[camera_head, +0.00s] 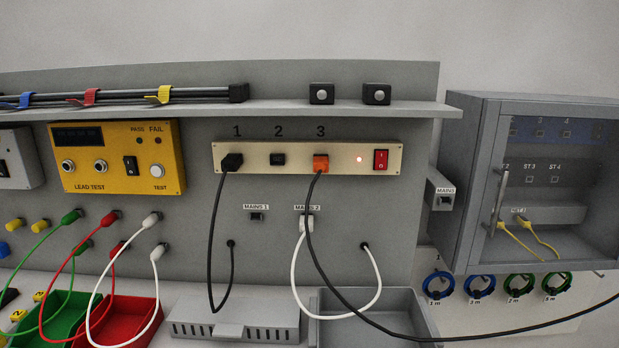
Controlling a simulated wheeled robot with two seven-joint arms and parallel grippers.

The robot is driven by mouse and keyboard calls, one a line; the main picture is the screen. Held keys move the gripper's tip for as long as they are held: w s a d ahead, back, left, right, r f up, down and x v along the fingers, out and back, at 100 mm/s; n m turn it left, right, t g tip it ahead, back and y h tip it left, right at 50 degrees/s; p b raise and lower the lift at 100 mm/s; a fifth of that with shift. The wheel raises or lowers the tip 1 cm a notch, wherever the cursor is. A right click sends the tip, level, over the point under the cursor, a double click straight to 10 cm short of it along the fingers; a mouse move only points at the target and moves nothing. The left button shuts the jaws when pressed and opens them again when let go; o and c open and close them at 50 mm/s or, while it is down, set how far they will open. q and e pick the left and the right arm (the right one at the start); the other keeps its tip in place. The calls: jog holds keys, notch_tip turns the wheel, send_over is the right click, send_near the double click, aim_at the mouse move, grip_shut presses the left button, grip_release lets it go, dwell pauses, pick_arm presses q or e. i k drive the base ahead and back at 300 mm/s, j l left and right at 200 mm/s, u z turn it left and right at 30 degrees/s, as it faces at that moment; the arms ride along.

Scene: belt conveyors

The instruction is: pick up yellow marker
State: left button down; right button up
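No gripper of mine shows in the head view. Several yellow things could be the yellow marker, and I cannot tell which is. Small yellow pieces with dark figures lie at the lower left: one yellow numbered piece (40,296) and another yellow numbered piece (18,315), beside a green bin. A yellow clip (160,95) sits around the dark rods on the top shelf, right of a red clip (89,97) and a blue clip (24,100). Two yellow plugs (40,225) are in the panel at the left.
A green bin (62,325) and a red bin (140,333) stand under looping leads. A grey slotted tray (235,318) and an open grey bin (370,306) are to their right. A black cable (470,336) crosses the lower right. A glass-fronted cabinet (455,180) juts out at right.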

aim_at(40, 295)
jog(key=k+u, duration=0.15)
jog(key=u, duration=1.3)
